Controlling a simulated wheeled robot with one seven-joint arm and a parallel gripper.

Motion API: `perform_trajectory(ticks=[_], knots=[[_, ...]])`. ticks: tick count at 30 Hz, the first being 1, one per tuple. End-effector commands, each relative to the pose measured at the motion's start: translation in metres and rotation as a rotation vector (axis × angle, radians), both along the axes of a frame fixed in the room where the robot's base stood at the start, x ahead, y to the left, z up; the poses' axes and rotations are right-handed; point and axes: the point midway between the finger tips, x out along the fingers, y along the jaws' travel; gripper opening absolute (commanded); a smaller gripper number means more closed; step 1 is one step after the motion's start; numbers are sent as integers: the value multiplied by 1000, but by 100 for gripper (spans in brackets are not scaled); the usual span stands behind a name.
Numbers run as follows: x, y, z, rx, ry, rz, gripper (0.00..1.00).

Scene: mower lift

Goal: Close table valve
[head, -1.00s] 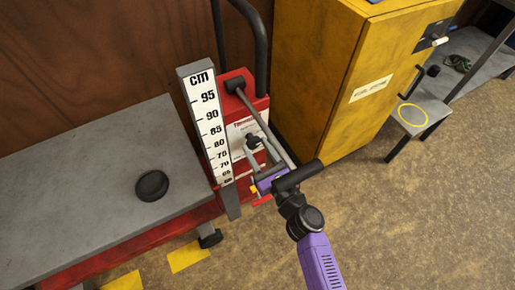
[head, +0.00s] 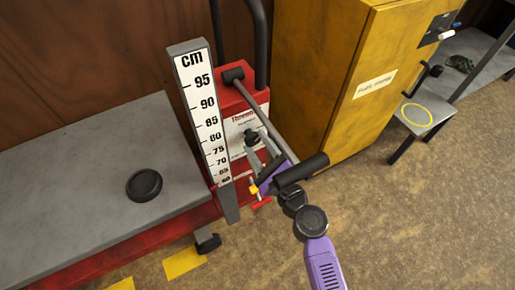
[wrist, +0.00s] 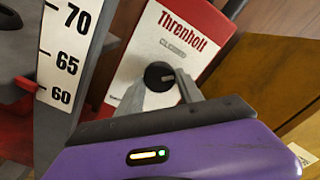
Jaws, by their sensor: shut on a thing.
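The table valve is a black round knob (head: 251,137) on the white front panel of the red lift column. In the wrist view the knob (wrist: 158,74) sits between the tips of my two grey fingers. My gripper (wrist: 163,82) is shut on the knob, one finger at its left and one at its right. The head view shows my gripper (head: 256,146) reaching the panel from the front right, with the purple wrist behind it. The lower part of the knob is partly hidden by the fingers.
A cm height scale (head: 206,110) stands left of the panel, close to my gripper. The grey lift table (head: 80,175) carries a black disc (head: 144,185). A long grey pump handle (head: 268,120) passes close above my wrist. A yellow cabinet (head: 360,80) stands at the right.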

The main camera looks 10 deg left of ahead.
Motion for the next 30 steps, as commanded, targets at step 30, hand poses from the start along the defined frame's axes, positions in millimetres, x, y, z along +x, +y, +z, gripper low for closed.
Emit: perform_trajectory(ticks=[30], knots=[[0, 0, 0, -642, -433, 2, 3]])
